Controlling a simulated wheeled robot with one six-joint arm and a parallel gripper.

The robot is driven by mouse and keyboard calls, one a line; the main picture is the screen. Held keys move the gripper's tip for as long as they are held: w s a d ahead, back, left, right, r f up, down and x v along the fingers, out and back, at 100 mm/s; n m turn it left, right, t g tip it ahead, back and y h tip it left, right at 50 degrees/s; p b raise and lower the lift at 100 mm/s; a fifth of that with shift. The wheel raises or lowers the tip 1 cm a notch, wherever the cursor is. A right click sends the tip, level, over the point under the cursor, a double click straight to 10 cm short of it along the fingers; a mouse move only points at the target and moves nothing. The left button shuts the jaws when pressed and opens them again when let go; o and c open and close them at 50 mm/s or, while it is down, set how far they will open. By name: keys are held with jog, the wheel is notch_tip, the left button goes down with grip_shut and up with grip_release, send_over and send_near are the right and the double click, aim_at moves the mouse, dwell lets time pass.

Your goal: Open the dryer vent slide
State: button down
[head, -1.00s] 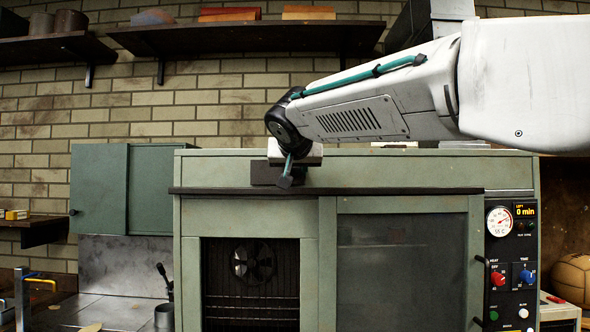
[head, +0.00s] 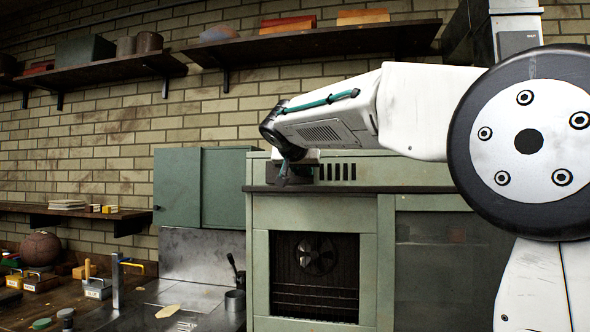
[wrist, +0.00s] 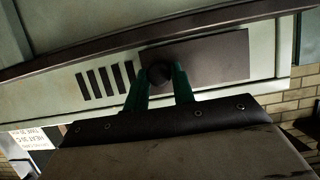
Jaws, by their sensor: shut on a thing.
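The green dryer (head: 262,225) stands against the brick wall. On its upper front panel is the vent, a row of several dark slots (head: 337,171), uncovered to the right of my gripper (head: 284,174). In the wrist view the slots (wrist: 105,81) lie to the left of the dark vent slide plate (wrist: 215,58). A round dark knob (wrist: 159,73) sits at the plate's slot-side end. My gripper's green fingers (wrist: 160,84) are shut on this knob, one on each side. In the head view my gripper hides most of the plate and the knob.
A dark ledge (head: 400,189) runs along the dryer front just below the vent panel. A green wall cabinet (head: 178,188) hangs left of the dryer. Shelves (head: 310,44) are above. A workbench with a metal sink area and tools (head: 97,288) is at lower left.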

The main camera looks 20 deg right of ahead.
jog(key=shift+a, duration=0.1)
jog(key=c, duration=1.2)
grip_release()
jog(key=shift+w+a, duration=0.15)
jog(key=shift+a, duration=0.05)
jog(key=shift+d, duration=0.1)
jog(key=v, duration=0.7)
jog(key=shift+s+a+r, duration=0.15)
jog(key=shift+s+a, duration=0.1)
